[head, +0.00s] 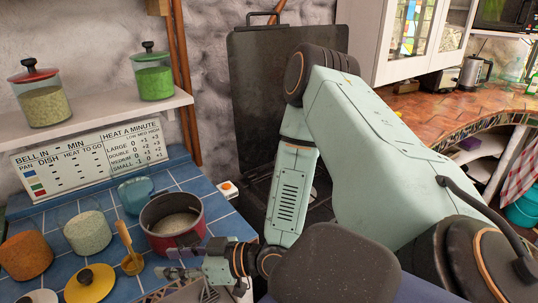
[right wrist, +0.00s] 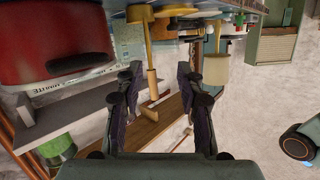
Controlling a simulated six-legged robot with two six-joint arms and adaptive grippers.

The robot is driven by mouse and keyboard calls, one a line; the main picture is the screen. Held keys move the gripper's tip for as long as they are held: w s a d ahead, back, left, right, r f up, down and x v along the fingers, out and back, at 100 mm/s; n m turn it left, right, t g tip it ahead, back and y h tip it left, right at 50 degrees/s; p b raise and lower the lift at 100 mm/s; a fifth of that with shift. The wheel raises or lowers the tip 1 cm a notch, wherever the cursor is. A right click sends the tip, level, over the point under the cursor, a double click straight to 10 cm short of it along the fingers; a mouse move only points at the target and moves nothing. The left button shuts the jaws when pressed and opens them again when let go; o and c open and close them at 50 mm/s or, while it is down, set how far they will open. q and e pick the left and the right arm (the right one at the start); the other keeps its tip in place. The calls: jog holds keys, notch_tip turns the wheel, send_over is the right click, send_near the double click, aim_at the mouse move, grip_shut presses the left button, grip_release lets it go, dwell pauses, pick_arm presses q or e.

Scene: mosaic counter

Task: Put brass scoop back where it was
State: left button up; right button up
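The brass scoop (head: 132,264) is a small yellow cup with a tan handle leaning up and left; it stands on the blue tiled counter (head: 55,217), left of and in front of the red pot (head: 187,239). My right gripper (head: 168,262) is just right of the scoop, low over the counter. In the right wrist view, which is upside down, its two dark fingers (right wrist: 158,95) are spread apart. The scoop's handle (right wrist: 151,82) shows in the gap beyond them, and I see no grip on it. My left gripper is not in view.
A yellow lid with a black knob (head: 90,283), a cream canister (head: 87,232) and an orange canister (head: 25,256) stand left of the scoop. A teal pot (head: 134,194) stands behind. A shelf (head: 90,126) with two jars is above. My right arm covers the middle.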

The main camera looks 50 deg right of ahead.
jog(key=s+a+f+m+g+h, duration=0.25)
jog(key=s+f+g, duration=0.3)
jog(key=f, duration=0.35)
jog(key=s+d+f+m+g+h, duration=0.1)
jog(key=s+f+g+h, duration=0.1)
jog(key=s, duration=0.8)
jog(key=s+d+f+m+g+h, duration=0.1)
jog(key=s+f+g, duration=0.4)
jog(key=s, duration=0.5)
jog(key=shift+d+f+m+h, duration=0.35)
jog(key=shift+d+f+h, duration=0.15)
jog(key=shift+h, duration=0.65)
jog(key=shift+g, duration=0.25)
jog(key=shift+d, duration=0.1)
